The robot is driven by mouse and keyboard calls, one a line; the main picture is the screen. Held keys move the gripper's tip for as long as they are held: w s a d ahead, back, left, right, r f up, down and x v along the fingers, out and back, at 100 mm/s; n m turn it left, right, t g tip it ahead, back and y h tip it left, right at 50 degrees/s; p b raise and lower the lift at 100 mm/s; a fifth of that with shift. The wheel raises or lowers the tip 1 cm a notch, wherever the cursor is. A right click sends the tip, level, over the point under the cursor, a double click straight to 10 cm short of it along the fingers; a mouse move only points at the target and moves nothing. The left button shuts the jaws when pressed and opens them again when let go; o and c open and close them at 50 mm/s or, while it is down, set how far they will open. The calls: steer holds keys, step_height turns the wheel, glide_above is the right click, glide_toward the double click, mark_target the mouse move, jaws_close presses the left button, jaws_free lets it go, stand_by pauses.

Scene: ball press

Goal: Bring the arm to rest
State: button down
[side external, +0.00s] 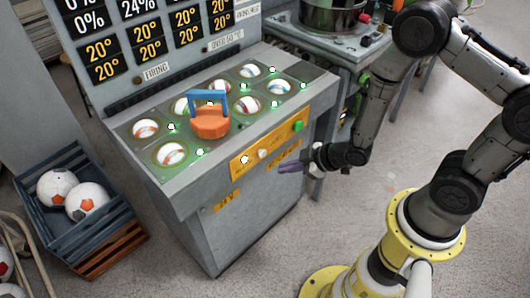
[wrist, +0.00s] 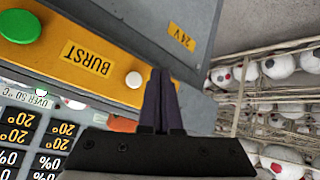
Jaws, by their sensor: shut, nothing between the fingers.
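My gripper (side external: 290,167) is in front of the press's front face, just below the yellow button strip (side external: 268,149). Its purple fingers are shut together with nothing between them. In the wrist view the gripper (wrist: 159,75) points toward the press front, with its fingertips near a white button (wrist: 134,80) in the picture; I cannot tell if they touch. The strip also holds a green button (side external: 298,126), seen large in the wrist view (wrist: 20,26). My arm is bent at the right of the side view.
The press top (side external: 140,110) holds several balls in lit cups. An orange block with a blue handle (side external: 210,120) stands among them. A display panel (side external: 140,40) rises behind. A crate of footballs (side external: 110,232) is at left. Open floor (side external: 300,230) lies between the press and my base.

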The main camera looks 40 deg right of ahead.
steer(key=w+d+r+t, duration=0.15)
steer(key=w+r, duration=0.25)
steer(key=r, duration=0.6)
steer(key=w+r+t, duration=0.2)
steer(key=w+r, duration=0.1)
steer(key=r, duration=0.7)
steer(key=s+d+r+m+h, duration=0.3)
steer(key=s+r, duration=0.2)
steer(key=r, duration=0.6)
steer(key=s+f+m+g, duration=0.1)
steer(key=s+m+g, duration=0.1)
steer(key=s, duration=0.8)
steer(key=s+d+f+m+g, duration=0.1)
steer(key=s+g, duration=0.4)
steer(key=s, duration=0.5)
steer(key=shift+s+f+m, duration=0.35)
steer(key=shift+s+m, duration=0.05)
steer(key=shift+m, duration=0.4)
